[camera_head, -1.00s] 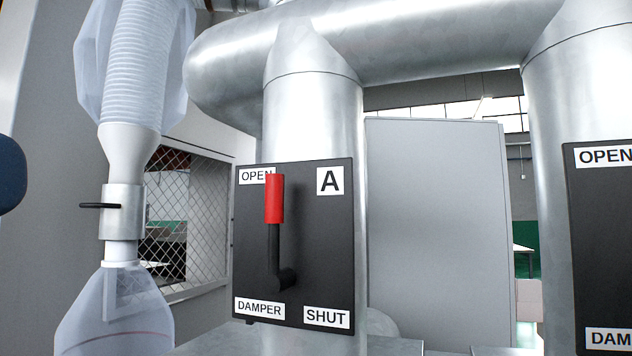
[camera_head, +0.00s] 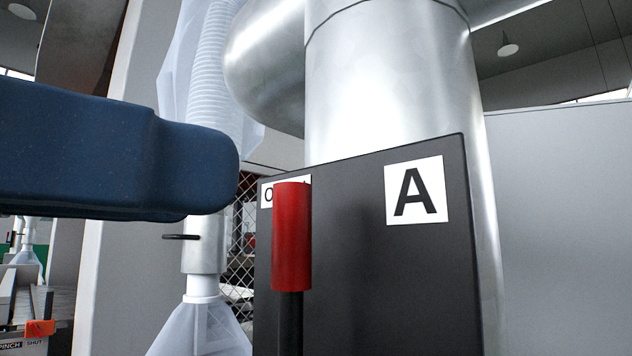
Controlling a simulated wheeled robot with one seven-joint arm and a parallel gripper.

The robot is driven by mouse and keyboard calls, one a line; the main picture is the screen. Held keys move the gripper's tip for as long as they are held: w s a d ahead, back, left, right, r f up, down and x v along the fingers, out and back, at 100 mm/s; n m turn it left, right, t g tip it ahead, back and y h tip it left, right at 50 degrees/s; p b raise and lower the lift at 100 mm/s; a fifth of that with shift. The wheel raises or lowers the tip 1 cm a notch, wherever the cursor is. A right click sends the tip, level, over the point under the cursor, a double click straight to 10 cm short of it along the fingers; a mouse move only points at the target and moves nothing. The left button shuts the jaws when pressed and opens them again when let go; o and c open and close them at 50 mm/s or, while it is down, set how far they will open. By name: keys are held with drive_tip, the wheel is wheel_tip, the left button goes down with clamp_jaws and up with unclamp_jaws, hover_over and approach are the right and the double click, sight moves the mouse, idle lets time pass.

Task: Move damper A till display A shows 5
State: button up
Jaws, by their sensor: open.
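The damper A plate (camera_head: 375,265) is a black panel on a silver duct, marked with a large white label A (camera_head: 415,191). Its handle has a red grip (camera_head: 292,236) that stands upright, partly covering the OPEN label (camera_head: 268,195) at the upper left. The black lever (camera_head: 290,325) runs down from the grip and leaves the picture at the bottom. The lower plate and its pivot are out of view. No display A is in view. A dark blue part of my arm reaches in from the left, apart from the handle; no gripper fingers show.
The silver duct (camera_head: 400,80) rises behind the plate. A clear bag-like funnel (camera_head: 200,330) and a ribbed hose (camera_head: 215,70) hang at the left, with wire mesh (camera_head: 240,250) behind. A grey panel (camera_head: 560,220) stands at the right.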

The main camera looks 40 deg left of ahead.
sight(274, 195)
drive_tip(key=shift+p+x, duration=0.55)
drive_tip(key=shift+x, duration=2.2)
drive_tip(key=shift+c, duration=0.3)
clamp_jaws()
